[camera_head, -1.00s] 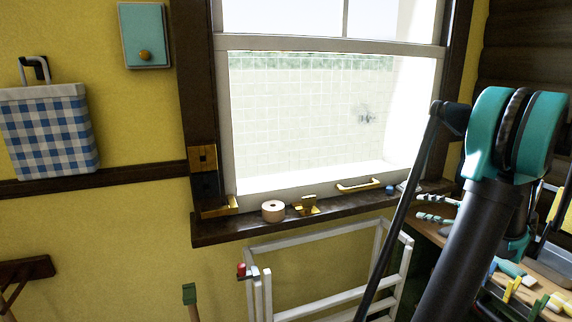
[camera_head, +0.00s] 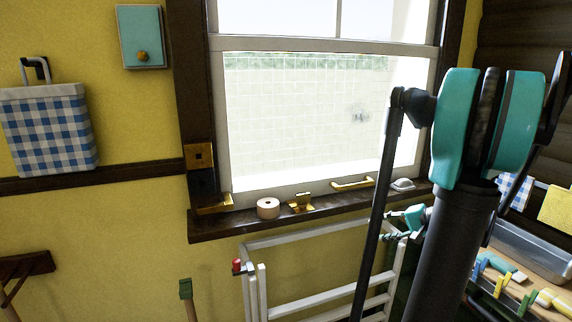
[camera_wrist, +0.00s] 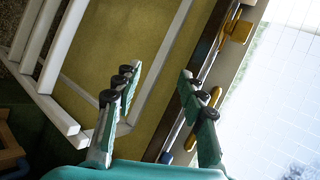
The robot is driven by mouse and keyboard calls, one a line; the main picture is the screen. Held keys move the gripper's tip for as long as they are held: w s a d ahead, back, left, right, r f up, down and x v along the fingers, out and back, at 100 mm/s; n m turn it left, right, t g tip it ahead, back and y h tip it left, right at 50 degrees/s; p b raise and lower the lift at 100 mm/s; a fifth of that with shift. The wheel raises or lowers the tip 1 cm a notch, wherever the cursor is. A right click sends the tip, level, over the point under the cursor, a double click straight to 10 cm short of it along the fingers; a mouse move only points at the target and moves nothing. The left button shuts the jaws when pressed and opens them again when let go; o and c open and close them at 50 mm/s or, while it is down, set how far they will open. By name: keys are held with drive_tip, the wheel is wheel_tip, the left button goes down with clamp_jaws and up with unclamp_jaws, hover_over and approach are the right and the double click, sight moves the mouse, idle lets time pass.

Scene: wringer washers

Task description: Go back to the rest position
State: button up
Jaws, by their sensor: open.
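My gripper shows in the wrist view (camera_wrist: 160,74) with its two teal fingers spread apart and nothing between them. In the head view only a teal part of my gripper (camera_head: 414,217) shows beside my dark arm link, just below the right end of the window sill; my arm hides the rest. In the wrist view the fingers lie in front of the yellow wall, with the sill close to the right finger.
The dark sill (camera_head: 225,229) holds a tape roll (camera_head: 268,208), a brass latch (camera_head: 301,201), a yellow handle (camera_head: 352,183) and a grey dome (camera_head: 402,184). A white rack (camera_head: 330,236) stands below. A bench with a grey tray (camera_head: 535,250) and several pegs is at right.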

drive_tip(key=s+a+f+n+g+h, duration=0.35)
drive_tip(key=s+a+f, duration=0.35)
drive_tip(key=s+a, duration=0.3)
drive_tip(key=s+a+f+n+h, duration=0.1)
drive_tip(key=s+f+n+h, duration=0.4)
drive_tip(key=s, duration=0.2)
drive_tip(key=shift+s+f, duration=0.15)
drive_tip(key=shift+s, duration=0.1)
drive_tip(key=shift+a, duration=0.15)
idle(0.7)
